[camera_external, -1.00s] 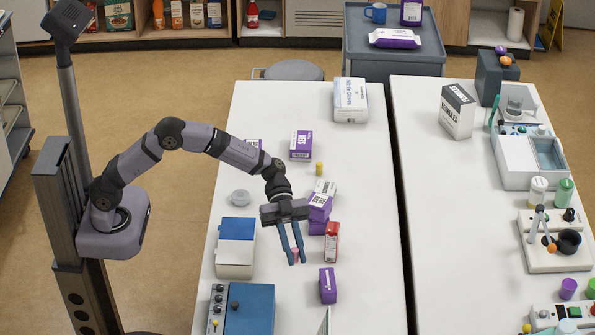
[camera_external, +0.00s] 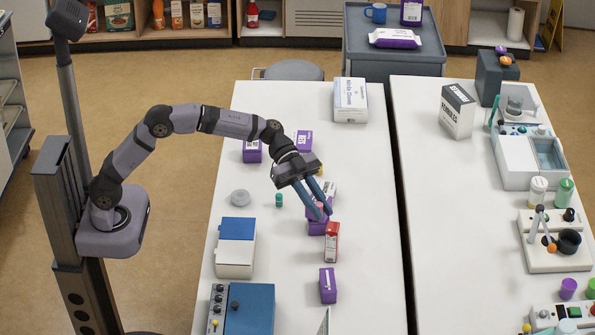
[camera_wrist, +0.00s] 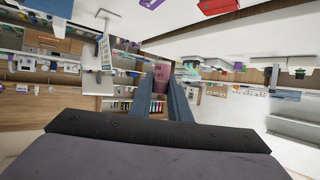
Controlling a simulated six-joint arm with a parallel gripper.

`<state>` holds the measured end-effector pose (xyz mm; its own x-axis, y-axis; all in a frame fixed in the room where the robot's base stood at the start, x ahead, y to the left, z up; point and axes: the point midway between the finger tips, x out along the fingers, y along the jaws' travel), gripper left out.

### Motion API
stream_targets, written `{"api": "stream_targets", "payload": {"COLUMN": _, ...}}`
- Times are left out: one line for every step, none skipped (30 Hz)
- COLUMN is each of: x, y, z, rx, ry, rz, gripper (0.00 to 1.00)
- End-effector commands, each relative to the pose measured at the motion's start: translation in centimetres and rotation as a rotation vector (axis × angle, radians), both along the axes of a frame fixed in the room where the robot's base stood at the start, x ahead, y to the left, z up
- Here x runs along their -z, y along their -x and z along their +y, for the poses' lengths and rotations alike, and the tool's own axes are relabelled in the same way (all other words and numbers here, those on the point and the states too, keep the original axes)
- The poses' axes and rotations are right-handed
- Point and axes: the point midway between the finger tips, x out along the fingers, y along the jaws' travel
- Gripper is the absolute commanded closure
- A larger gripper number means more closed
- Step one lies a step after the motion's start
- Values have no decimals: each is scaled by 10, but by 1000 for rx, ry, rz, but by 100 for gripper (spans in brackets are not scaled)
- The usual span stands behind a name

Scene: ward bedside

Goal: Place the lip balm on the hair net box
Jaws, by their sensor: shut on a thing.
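My gripper (camera_external: 325,211) is shut on a small pink cylinder, likely the lip balm, which shows between the fingers in the wrist view (camera_wrist: 161,74). In the external view the fingertips are over a cluster of purple boxes (camera_external: 316,228) and largely hide the pink cylinder. A white-topped box (camera_external: 330,188) is just behind the fingers. The labels are too small to tell which box is the hair net box. I cannot tell whether the held cylinder touches a box.
A red carton (camera_external: 332,242) stands in front of the cluster, with a purple box (camera_external: 327,285) nearer. A teal cylinder (camera_external: 279,200) and a grey round item (camera_external: 240,197) are to the left. A glove box (camera_external: 350,100) is at the back. The table's right front is clear.

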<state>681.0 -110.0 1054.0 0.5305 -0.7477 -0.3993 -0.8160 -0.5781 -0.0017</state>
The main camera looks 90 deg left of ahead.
Motion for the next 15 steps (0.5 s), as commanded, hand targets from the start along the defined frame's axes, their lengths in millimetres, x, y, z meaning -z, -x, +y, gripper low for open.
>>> {"api": "stream_targets", "payload": {"x": 0, "y": -10, "z": 19, "rx": -68, "ry": -1, "rz": 2, "gripper": 100}}
{"api": "stream_targets", "payload": {"x": 0, "y": -16, "z": 30, "rx": -108, "ry": -3, "rz": 3, "gripper": 100}}
{"api": "stream_targets", "payload": {"x": 0, "y": -24, "z": 46, "rx": -167, "ry": -4, "rz": 4, "gripper": 100}}
{"api": "stream_targets", "payload": {"x": 1, "y": -30, "z": 59, "rx": -213, "ry": -6, "rz": 5, "gripper": 100}}
{"api": "stream_targets", "payload": {"x": 1, "y": -36, "z": 72, "rx": -259, "ry": -7, "rz": 6, "gripper": 100}}
{"api": "stream_targets", "payload": {"x": 1, "y": -43, "z": 91, "rx": -321, "ry": -7, "rz": 6, "gripper": 100}}
{"api": "stream_targets", "payload": {"x": 1, "y": -47, "z": 105, "rx": -368, "ry": -7, "rz": 8, "gripper": 100}}
{"api": "stream_targets", "payload": {"x": 1, "y": -51, "z": 119, "rx": -415, "ry": -8, "rz": 9, "gripper": 100}}
{"api": "stream_targets", "payload": {"x": 2, "y": -56, "z": 139, "rx": -477, "ry": -8, "rz": 9, "gripper": 100}}
{"api": "stream_targets", "payload": {"x": 2, "y": -59, "z": 153, "rx": -522, "ry": -8, "rz": 11, "gripper": 100}}
{"api": "stream_targets", "payload": {"x": 2, "y": -61, "z": 167, "rx": -568, "ry": -9, "rz": 12, "gripper": 100}}
{"api": "stream_targets", "payload": {"x": 2, "y": -64, "z": 187, "rx": -627, "ry": -9, "rz": 12, "gripper": 100}}
{"api": "stream_targets", "payload": {"x": 2, "y": -65, "z": 201, "rx": -672, "ry": -7, "rz": 12, "gripper": 100}}
{"api": "stream_targets", "payload": {"x": 2, "y": -66, "z": 216, "rx": -718, "ry": -6, "rz": 13, "gripper": 100}}
{"api": "stream_targets", "payload": {"x": 2, "y": -66, "z": 236, "rx": -776, "ry": -7, "rz": 13, "gripper": 100}}
